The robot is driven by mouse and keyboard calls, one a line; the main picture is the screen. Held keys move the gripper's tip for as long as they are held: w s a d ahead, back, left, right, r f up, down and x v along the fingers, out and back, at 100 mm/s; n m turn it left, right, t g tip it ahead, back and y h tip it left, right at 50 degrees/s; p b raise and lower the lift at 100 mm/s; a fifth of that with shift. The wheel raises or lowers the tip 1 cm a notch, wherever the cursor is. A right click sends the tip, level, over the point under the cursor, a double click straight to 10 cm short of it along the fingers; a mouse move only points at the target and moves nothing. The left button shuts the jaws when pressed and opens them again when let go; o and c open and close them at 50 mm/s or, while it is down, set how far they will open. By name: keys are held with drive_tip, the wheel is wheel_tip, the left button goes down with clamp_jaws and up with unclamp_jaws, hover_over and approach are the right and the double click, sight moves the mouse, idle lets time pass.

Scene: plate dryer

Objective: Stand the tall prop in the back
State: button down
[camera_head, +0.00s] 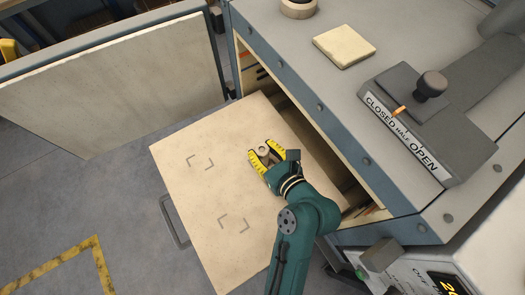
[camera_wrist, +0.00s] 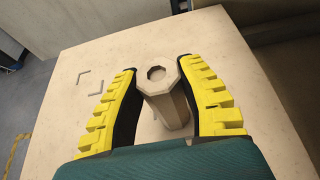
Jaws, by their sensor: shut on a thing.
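The tall prop (camera_wrist: 172,105) is a pale, many-sided column with a round hole in its top, upright between my fingers in the wrist view. In the head view, its top (camera_head: 263,151) shows between the yellow fingers. My gripper (camera_head: 265,153) is shut on the prop; its ribbed yellow fingers (camera_wrist: 165,95) flank it in the wrist view. They are over the pulled-out pale shelf (camera_head: 190,200), toward its inner side near the dryer opening. I cannot tell whether the prop's foot touches the shelf.
Dark corner marks (camera_head: 200,162) and (camera_head: 233,222) lie on bare shelf to the left. The grey dryer (camera_head: 300,85) stands at the right, its opening (camera_head: 320,150) beside my gripper. An open door panel (camera_head: 115,90) stands at upper left. A pale square block (camera_head: 344,46) lies on top.

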drive_tip(key=shift+r, duration=0.2)
drive_tip(key=c, duration=0.7)
unclamp_jaws()
drive_tip(key=shift+f, duration=0.2)
drive_tip(key=p+v, duration=0.3)
drive_tip(key=v, duration=0.9)
drive_tip(key=shift+r, duration=0.25)
drive_tip(key=shift+w, duration=0.1)
